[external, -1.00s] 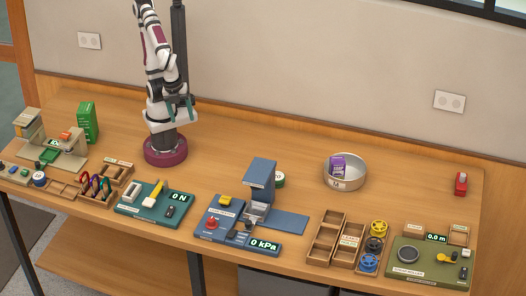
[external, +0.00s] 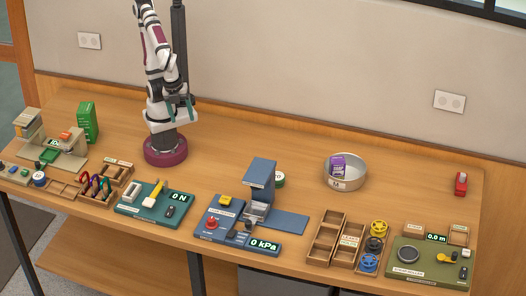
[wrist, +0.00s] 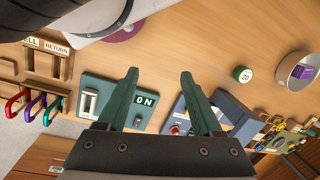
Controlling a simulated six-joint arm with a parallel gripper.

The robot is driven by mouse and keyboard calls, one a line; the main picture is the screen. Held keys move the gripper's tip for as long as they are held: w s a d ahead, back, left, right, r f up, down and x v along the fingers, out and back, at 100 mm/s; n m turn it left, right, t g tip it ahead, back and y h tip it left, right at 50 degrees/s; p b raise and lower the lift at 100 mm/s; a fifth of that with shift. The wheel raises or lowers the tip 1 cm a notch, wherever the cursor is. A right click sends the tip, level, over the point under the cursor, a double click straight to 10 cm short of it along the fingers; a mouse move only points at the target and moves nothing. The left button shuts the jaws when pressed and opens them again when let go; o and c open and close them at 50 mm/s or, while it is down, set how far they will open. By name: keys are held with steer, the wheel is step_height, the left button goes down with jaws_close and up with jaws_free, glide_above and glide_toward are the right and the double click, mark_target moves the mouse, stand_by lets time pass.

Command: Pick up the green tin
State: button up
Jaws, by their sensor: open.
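A small round green tin (external: 279,181) with a pale top stands on the bench, partly hidden behind the blue press in the external view. In the wrist view the green tin (wrist: 243,75) shows its white lid marked 20, to the right of my fingers.
The blue press (external: 259,181) with its 0 kPa display stands just in front of the tin. A round pan (external: 357,180) holding a purple packet is to the right. A green box (external: 87,122) is at the left. The bench behind the tin is clear.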

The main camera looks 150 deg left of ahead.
steer(key=o, duration=0.5)
steer(key=shift+r, duration=0.1)
